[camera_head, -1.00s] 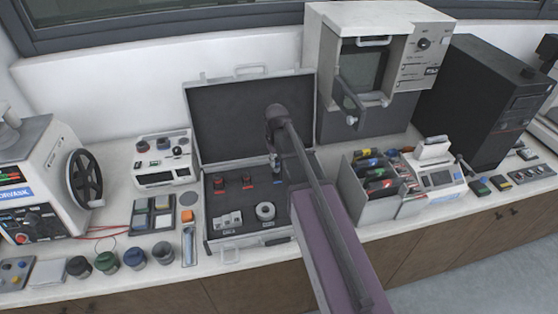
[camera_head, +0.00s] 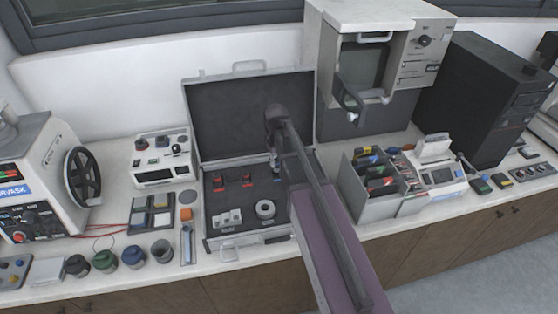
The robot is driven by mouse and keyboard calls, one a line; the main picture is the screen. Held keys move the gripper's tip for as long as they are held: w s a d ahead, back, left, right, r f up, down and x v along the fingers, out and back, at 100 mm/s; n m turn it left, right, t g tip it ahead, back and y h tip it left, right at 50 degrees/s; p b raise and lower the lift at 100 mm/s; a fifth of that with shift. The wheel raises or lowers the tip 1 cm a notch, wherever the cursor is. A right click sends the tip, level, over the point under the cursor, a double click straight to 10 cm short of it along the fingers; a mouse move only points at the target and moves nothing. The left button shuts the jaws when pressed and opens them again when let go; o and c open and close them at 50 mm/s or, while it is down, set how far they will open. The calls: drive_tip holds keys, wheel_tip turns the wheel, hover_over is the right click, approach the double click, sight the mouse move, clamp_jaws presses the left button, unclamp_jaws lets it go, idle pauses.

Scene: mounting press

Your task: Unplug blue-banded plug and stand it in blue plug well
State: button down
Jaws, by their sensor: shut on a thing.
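My gripper (camera_head: 277,158) is low over the back right part of the open grey case (camera_head: 212,222), partly hidden by my own arm. It is shut on a small dark thing with blue on it, which looks like the blue-banded plug (camera_head: 276,165); its lower end is hard to make out. I cannot tell whether it still sits in the case's foam or is clear of it. A blue cup-like holder (camera_head: 133,256), which looks like the blue plug well, stands on the bench at the front left, upright, between a green cup and a grey one.
Two red-marked plugs (camera_head: 218,183) stand left of my gripper in the case. The raised lid (camera_head: 235,115) is behind it. The press box (camera_head: 345,30) with its door open is at the back right. A grey bin (camera_head: 365,205) stands right of the case.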

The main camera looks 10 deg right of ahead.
sight(277, 170)
drive_tip(key=shift+f+b, duration=1.8)
drive_tip(key=shift+f, duration=0.1)
idle(1.2)
drive_tip(key=shift+c, duration=2.2)
unclamp_jaws()
drive_tip(key=o, duration=0.4)
drive_tip(key=shift+o, duration=0.2)
wheel_tip(277, 170, up, 8)
drive_tip(key=p, duration=0.7)
drive_tip(key=shift+f+p, duration=0.2)
drive_tip(key=shift+p, duration=0.1)
drive_tip(key=s+m, duration=0.3)
drive_tip(key=s, duration=1.3)
drive_tip(key=shift+d, duration=0.4)
